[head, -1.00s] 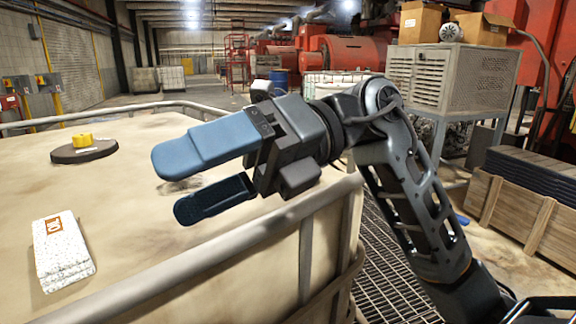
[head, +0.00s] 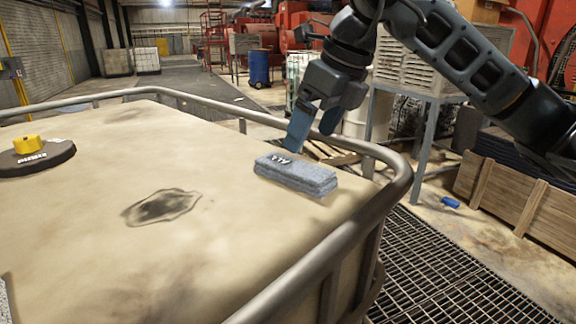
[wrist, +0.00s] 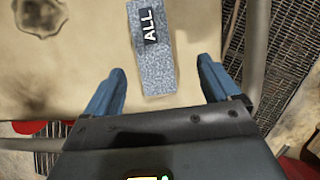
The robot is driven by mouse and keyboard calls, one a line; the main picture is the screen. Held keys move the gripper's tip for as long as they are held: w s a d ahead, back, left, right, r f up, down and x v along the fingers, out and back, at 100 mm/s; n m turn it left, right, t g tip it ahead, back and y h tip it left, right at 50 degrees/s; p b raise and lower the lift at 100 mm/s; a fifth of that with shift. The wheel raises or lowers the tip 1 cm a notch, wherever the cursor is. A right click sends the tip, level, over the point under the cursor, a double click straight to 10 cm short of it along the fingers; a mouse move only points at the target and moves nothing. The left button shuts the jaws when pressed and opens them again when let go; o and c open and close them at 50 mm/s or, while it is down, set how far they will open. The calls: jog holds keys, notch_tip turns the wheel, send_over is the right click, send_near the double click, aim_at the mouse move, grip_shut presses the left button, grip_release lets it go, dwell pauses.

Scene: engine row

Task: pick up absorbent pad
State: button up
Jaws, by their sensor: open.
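A grey-blue speckled absorbent pad (head: 297,176) with a dark "ALL" label lies flat on the tan tank top, close to its right corner and rail. My gripper (head: 313,137) is open and empty above and just behind it, fingers pointing down. In the wrist view the pad (wrist: 153,62) lies beyond and between the two blue fingers (wrist: 160,88), touching neither. A second pad, white-grey (head: 5,304), shows only as a sliver at the lower left edge of the head view.
The tan tank top (head: 215,235) has a grey tube rail (head: 335,249) around its edge. A dark disc (head: 36,160) with a yellow cap sits at left. A dark stain marks the middle, which is otherwise clear. Grating floor and a wooden crate (head: 510,195) lie to the right.

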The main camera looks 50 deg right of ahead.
aim_at(295, 166)
jog(key=p+x, duration=0.1)
jog(key=x, duration=0.2)
jog(key=a+p+x, duration=0.1)
jog(key=x, duration=0.2)
jog(key=shift+w+f, duration=0.15)
jog(key=shift+f, duration=0.35)
jog(key=shift+c, duration=0.3)
jog(key=c, duration=1)
